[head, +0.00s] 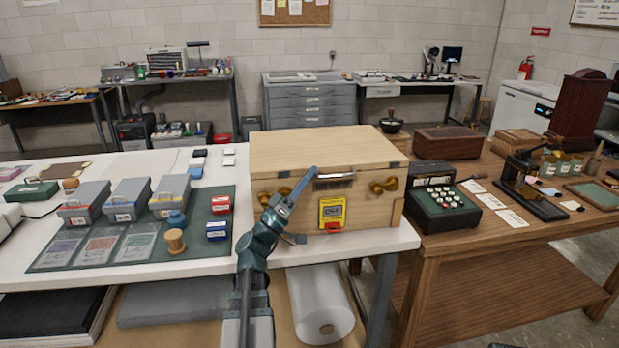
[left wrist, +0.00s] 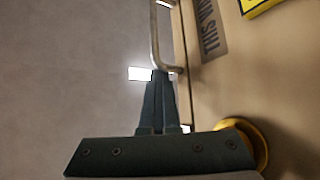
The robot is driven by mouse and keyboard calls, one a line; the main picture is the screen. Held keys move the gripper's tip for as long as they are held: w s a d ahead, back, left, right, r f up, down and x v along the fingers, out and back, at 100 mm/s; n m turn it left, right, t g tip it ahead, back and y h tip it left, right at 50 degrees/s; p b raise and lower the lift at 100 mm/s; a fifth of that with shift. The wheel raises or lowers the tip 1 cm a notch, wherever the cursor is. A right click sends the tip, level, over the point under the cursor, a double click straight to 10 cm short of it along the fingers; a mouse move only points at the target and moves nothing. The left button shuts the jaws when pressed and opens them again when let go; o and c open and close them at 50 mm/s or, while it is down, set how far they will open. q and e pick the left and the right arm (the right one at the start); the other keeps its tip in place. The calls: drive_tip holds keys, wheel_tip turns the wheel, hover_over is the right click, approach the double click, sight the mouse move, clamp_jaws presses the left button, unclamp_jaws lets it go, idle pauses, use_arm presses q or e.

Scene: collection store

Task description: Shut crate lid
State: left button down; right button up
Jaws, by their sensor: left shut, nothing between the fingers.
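The pale wooden crate (head: 355,210) stands at the right end of the white table. Its flat lid (head: 322,150) lies down over the box; I cannot tell whether it is fully seated. Brass catches (head: 384,186) sit on the front, left and right. A metal bar handle (head: 350,174) runs along the upper front and also shows in the left wrist view (left wrist: 155,35). My left gripper (head: 312,172) is shut and empty, its tips close to the handle's left end; contact is unclear. It partly hides the left catch. My right gripper is not clearly visible.
A green mat (head: 50,260) with grey boxes (head: 130,199), a wooden spool (head: 175,241) and small red and blue boxes lies left of the crate. A dark adding machine (head: 445,205) stands close on its right, on a wooden table (head: 500,240).

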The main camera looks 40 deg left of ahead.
use_arm(q)
drive_tip(key=shift+s+d+f+b, duration=0.1)
drive_tip(key=shift+d+f+b, duration=0.2)
drive_tip(key=shift+f, duration=0.3)
drive_tip(key=shift+s+f, duration=0.2)
drive_tip(key=b+v, duration=0.8)
drive_tip(key=v, duration=0.5)
drive_tip(key=shift+s+a+r, duration=0.2)
drive_tip(key=shift+a, duration=0.1)
